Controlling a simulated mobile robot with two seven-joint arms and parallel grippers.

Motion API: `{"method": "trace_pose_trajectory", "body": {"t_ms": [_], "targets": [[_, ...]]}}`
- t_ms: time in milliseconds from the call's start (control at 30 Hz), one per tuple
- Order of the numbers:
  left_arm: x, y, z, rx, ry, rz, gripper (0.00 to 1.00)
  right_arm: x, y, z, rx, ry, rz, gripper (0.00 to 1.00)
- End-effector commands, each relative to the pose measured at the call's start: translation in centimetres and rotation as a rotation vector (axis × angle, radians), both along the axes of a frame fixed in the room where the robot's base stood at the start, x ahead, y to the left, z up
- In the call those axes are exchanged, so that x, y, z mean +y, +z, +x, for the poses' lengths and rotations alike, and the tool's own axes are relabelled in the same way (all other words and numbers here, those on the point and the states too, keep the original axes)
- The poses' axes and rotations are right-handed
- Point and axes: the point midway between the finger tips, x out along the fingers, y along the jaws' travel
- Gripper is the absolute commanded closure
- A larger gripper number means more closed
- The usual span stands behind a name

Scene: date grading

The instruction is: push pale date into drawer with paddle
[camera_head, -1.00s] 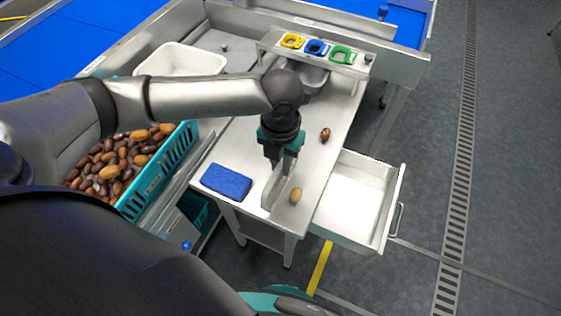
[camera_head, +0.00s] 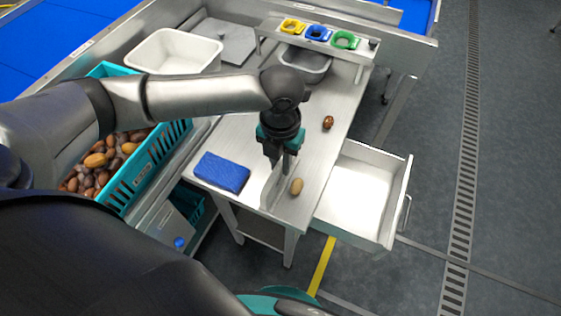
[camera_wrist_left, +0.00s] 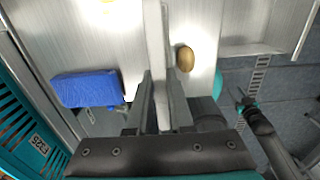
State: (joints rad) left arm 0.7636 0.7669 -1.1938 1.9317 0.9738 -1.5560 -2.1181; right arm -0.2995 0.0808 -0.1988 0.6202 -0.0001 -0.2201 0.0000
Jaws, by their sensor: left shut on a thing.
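The pale date (camera_head: 296,186) lies on the steel table near its front right corner. It also shows in the left wrist view (camera_wrist_left: 185,58), just right of the paddle. My left gripper (camera_head: 281,165) is shut on the paddle (camera_head: 270,190), a thin pale plate standing on edge; it also shows in the wrist view (camera_wrist_left: 157,50). The paddle is left of the pale date, with a small gap in the wrist view. The open drawer (camera_head: 385,236) is pulled out at the table's right side, empty.
A dark brown date (camera_head: 328,122) lies farther back on the table (camera_head: 235,135). A blue cloth or sponge (camera_head: 222,172) lies at the left front. A teal crate (camera_head: 150,178) of dates stands left. A rack with coloured rings (camera_head: 318,34) and a grey bin (camera_head: 305,62) are at the back.

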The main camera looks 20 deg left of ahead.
Motion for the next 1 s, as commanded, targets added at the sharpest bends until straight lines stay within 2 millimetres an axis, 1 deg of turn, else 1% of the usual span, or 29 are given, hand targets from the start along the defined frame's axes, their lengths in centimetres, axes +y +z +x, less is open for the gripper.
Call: {"method": "trace_pose_trajectory", "body": {"t_ms": [33,700,833,1000], "targets": [[-0.3,-0.2,0.0,-0.002,-0.001,-0.002,1.00,0.0,-0.4,0.0,0.000,0.000,0.000,0.50],[-4.4,-0.1,-0.1,-0.002,-0.002,-0.001,1.00,-0.2,-2.1,0.3,-0.007,-0.003,-0.001,0.50],[-5.1,0.1,-0.2,0.000,-0.002,-0.001,1.00,-0.7,-1.6,0.8,-0.014,-0.001,-0.008,0.50],[-6.1,0.1,-0.2,-0.001,-0.001,0.000,1.00,-0.9,-1.1,0.8,-0.014,0.002,-0.012,0.50]]}}
